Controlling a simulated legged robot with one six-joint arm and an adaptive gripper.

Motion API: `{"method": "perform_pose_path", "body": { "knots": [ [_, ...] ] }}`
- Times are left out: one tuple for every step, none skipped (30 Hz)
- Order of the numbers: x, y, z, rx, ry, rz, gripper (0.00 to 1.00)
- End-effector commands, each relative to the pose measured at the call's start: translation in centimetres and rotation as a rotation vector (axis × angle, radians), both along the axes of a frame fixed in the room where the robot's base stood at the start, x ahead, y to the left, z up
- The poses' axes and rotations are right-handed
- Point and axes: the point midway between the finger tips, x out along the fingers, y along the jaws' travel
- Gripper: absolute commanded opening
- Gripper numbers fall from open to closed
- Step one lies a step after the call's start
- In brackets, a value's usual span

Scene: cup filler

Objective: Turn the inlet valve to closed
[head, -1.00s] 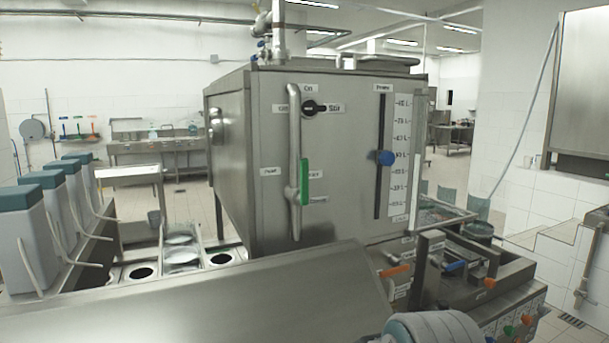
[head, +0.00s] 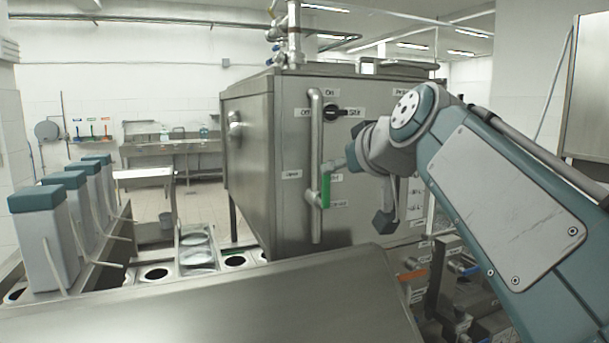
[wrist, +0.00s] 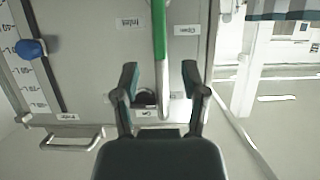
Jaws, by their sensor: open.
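The inlet valve's green handle (head: 326,187) stands upright beside the vertical grey pipe (head: 316,120) on the front of the steel tank. In the wrist view the green handle (wrist: 160,32) runs down the middle, between the line of my two fingers. My gripper (wrist: 160,80) is open, its fingers spread to either side of the handle's line. I cannot tell whether either finger touches it. Small labels, one reading Inlet (wrist: 130,22), sit beside the handle. In the head view my arm comes from the right and its end is close to the handle.
The steel tank (head: 262,170) fills the middle. A black Stir knob (head: 332,113) is above the handle. A blue slider knob (wrist: 31,48) shows in the wrist view. An orange handle (head: 412,274) is low at the right. Several teal-topped dispensers stand at the left.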

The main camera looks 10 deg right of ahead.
Motion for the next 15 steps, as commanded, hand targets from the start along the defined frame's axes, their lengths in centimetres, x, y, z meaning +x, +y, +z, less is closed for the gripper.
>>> {"method": "perform_pose_path", "body": {
  "knots": [
    [1.0,0.2,-0.5,-0.001,0.003,0.002,0.56],
    [1.5,0.3,-0.7,-0.001,0.003,0.002,0.56],
    [2.1,0.5,-1.0,-0.001,0.003,0.002,0.56],
    [2.7,0.6,-1.2,-0.001,0.003,0.002,0.56],
    [3.1,0.7,-1.4,-0.001,0.002,0.001,0.56],
    [3.7,0.8,-1.7,-0.001,0.003,0.001,0.56],
    [4.1,0.9,-1.9,0.000,0.003,0.001,0.56],
    [4.5,0.9,-2.0,0.000,0.002,0.001,0.56],
    [4.9,1.0,-2.1,0.000,0.001,0.001,0.56],
    [5.2,1.1,-2.3,0.000,0.002,0.001,0.56],
    [5.5,1.1,-2.4,0.000,0.002,0.000,0.56],
    [5.7,1.2,-2.5,0.000,0.001,0.000,0.56],
    [5.9,1.2,-2.5,-0.001,0.000,-0.001,0.56],
    [6.0,1.2,-2.5,-0.001,0.000,-0.001,0.56],
    [6.1,1.2,-2.6,-0.001,-0.001,-0.001,0.56]
  ]
}}
